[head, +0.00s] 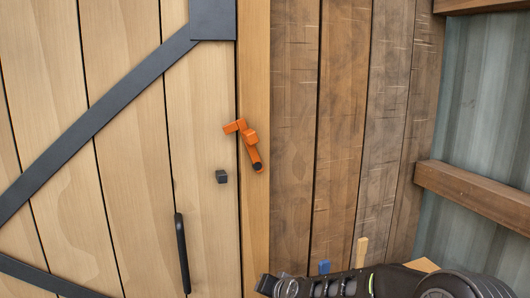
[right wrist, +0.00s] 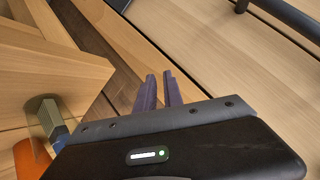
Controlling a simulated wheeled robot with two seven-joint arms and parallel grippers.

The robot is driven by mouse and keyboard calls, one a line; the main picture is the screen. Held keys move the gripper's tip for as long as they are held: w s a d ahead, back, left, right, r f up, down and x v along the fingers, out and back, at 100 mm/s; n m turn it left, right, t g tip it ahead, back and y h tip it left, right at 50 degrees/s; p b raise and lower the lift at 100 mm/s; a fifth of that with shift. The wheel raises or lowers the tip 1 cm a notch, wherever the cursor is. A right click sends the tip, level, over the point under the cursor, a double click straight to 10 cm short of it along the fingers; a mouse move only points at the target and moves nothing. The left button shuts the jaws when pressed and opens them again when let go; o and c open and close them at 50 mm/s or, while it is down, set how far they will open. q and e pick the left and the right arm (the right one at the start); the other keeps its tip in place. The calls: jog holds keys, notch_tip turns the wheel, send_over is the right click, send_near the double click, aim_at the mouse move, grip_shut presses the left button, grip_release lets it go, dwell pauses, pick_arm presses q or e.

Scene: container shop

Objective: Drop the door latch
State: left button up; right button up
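The orange door latch (head: 251,152) is on the wooden post right of the door. Its dark pivot is at its lower end; the bar points up, leaning left, and its top end reaches over the door edge. A small dark block (head: 221,176) sits on the door (head: 135,130), lower left of the latch and apart from it. My right gripper (head: 265,285) is at the bottom of the head view, well below the latch. In the right wrist view its fingers (right wrist: 160,77) are close together with nothing seen between them; how far apart is unclear. My left gripper is not in view.
A dark vertical handle (head: 182,253) stands out from the door below the block. Blue (head: 325,267) and tan (head: 361,252) upright pieces are behind my right arm. An orange object (right wrist: 32,160) lies at the left of the wrist view. The space before the latch is clear.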

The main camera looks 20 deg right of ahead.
jog(key=w+d+r, duration=0.1)
jog(key=r, duration=0.4)
jog(key=w+d+r+m+t, duration=0.1)
jog(key=d+r, duration=0.1)
jog(key=r, duration=0.3)
jog(key=d+r+m+t, duration=0.1)
jog(key=d+r, duration=0.1)
jog(key=r, duration=0.3)
jog(key=shift+w+d+r+h+b, duration=0.2)
jog(key=shift+w+h+b, duration=0.2)
grip_shut()
jog(key=s+r+m+t+y, duration=0.1)
jog(key=s+r, duration=0.1)
jog(key=r, duration=0.8)
jog(key=s+d+r+m+t+y, duration=0.1)
jog(key=s+r, duration=0.2)
jog(key=r, duration=0.7)
jog(key=s+d+r+t+y, duration=0.1)
jog(key=s+r, duration=0.2)
jog(key=r, duration=0.6)
jog(key=shift+s+r+m+t+b, duration=0.15)
jog(key=shift+r+m+t+b, duration=0.15)
jog(key=shift+r+m+b, duration=0.1)
jog(key=shift+d, duration=0.1)
